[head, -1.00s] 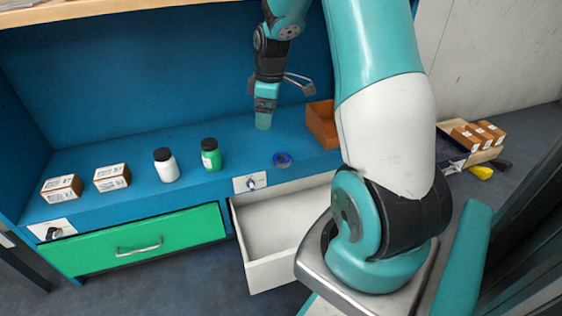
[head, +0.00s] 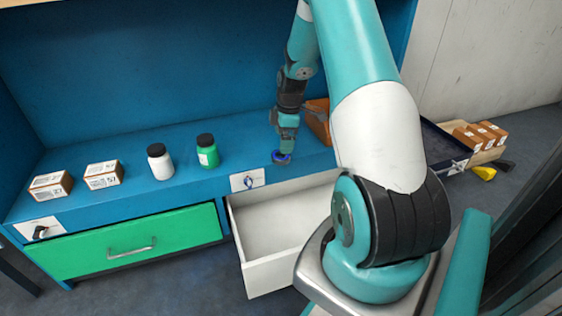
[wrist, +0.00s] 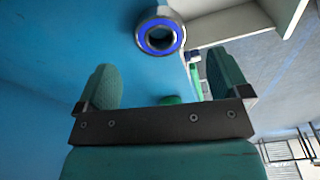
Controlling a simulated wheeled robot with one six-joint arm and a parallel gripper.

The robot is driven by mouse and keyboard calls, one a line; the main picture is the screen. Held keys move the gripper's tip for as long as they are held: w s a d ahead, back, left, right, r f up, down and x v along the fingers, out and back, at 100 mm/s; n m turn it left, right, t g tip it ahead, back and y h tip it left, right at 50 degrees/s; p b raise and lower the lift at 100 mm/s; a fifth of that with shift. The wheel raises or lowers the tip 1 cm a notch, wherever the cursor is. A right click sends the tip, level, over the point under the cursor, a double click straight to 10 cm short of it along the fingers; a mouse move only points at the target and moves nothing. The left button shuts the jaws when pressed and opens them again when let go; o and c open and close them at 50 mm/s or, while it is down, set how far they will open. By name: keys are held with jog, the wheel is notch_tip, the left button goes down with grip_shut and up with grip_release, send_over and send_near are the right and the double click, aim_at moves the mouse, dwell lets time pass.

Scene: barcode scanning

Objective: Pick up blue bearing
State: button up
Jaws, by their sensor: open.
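The blue bearing (head: 282,158) is a small ring lying on the blue shelf near its front edge, above the open white drawer. In the wrist view the bearing (wrist: 160,37) shows as a blue ring with a metal rim and a dark hole. My gripper (head: 279,149) is right over the bearing in the head view and partly covers it. In the wrist view my gripper (wrist: 162,85) is open and empty, its two green fingers well apart. The bearing lies beyond the fingertips, roughly between their lines, and I see no contact.
The open white drawer (head: 262,224) juts out below the shelf (head: 215,180). A green bottle (head: 207,151), a white bottle (head: 160,163) and two small boxes (head: 103,175) stand to the left. A brown bin (head: 318,120) is close behind my gripper on the right.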

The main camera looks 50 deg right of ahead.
aim_at(281, 157)
jog(key=f+b, duration=0.1)
jog(key=f, duration=0.3)
jog(key=f+b, duration=0.1)
jog(key=f, duration=0.1)
jog(key=shift+w+a+b, duration=0.25)
jog(key=shift+w+b, duration=0.05)
jog(key=shift+b, duration=0.05)
jog(key=shift+r, duration=0.2)
jog(key=c, duration=1.1)
